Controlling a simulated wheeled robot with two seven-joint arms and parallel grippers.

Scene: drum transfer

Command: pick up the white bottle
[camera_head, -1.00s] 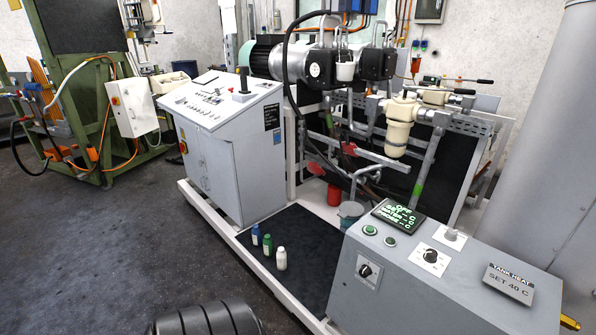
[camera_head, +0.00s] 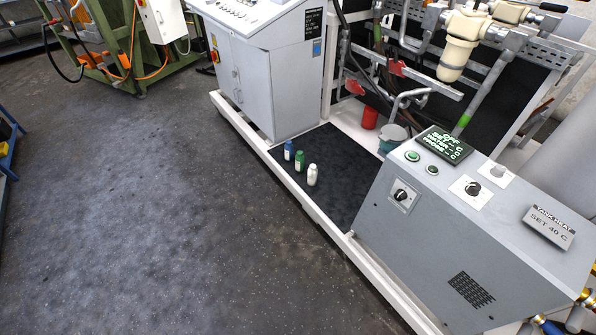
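The white bottle (camera_head: 312,175) stands upright on the black mat (camera_head: 335,203) at the middle of the view. A green bottle (camera_head: 299,160) stands just behind it to the left, and a blue bottle (camera_head: 287,151) stands further left in the same row. Neither of my grippers shows in the head view, and nothing touches the bottles.
A grey control box (camera_head: 455,235) labelled Tank Heat stands to the right of the mat. A white cabinet (camera_head: 265,75) stands behind it. A white frame rail (camera_head: 310,208) edges the mat. The dark floor (camera_head: 150,210) at left is clear. A red canister (camera_head: 370,118) stands behind.

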